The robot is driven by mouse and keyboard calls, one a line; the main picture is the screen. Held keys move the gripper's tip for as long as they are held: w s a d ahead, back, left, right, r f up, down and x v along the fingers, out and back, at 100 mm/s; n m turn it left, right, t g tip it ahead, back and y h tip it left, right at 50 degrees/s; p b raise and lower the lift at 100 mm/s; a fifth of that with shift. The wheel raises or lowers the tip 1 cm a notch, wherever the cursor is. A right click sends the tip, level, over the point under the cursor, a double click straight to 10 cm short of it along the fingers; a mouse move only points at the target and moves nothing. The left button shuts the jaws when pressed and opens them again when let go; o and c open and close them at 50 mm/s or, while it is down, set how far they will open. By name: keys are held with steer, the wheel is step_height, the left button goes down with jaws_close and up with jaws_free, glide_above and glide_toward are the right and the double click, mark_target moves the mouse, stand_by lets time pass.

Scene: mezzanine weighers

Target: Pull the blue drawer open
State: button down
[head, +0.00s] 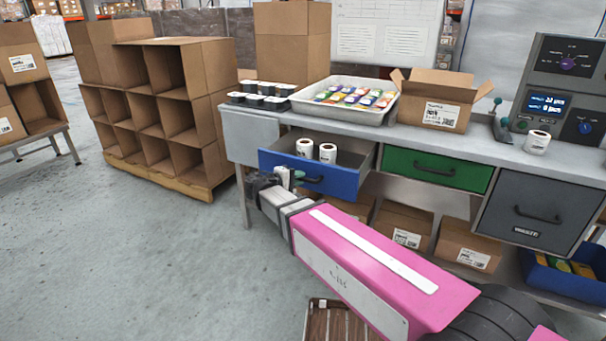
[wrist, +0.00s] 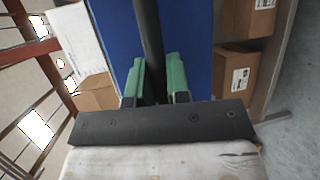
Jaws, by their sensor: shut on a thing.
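The blue drawer (head: 345,181) stands pulled out from the grey workbench in the head view, with two white label rolls (head: 316,150) upright inside. Its blue front (wrist: 112,35) fills the middle of the wrist view. A dark bar handle (wrist: 150,40) runs up between the green finger pads there. My gripper (wrist: 160,80) is shut on this handle. In the head view my gripper (head: 288,179) is at the left part of the drawer front, and my pink arm reaches in from the lower right.
A green drawer (head: 438,169) and a grey waste drawer (head: 540,212) are shut on the right. A white tray of colourful packets (head: 345,98) and an open carton (head: 432,105) stand on the bench. Boxes (head: 400,226) sit below. A wooden crate (head: 335,318) is on the floor; floor at left is clear.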

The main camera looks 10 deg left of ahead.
steer(key=shift+s+a, duration=0.15)
steer(key=shift+s, duration=0.15)
steer(key=c, duration=1.1)
jaws_free()
steer(key=v, duration=1)
steer(key=shift+s+a+r, duration=0.2)
steer(key=shift+s+a, duration=0.05)
steer(key=shift+s, duration=0.05)
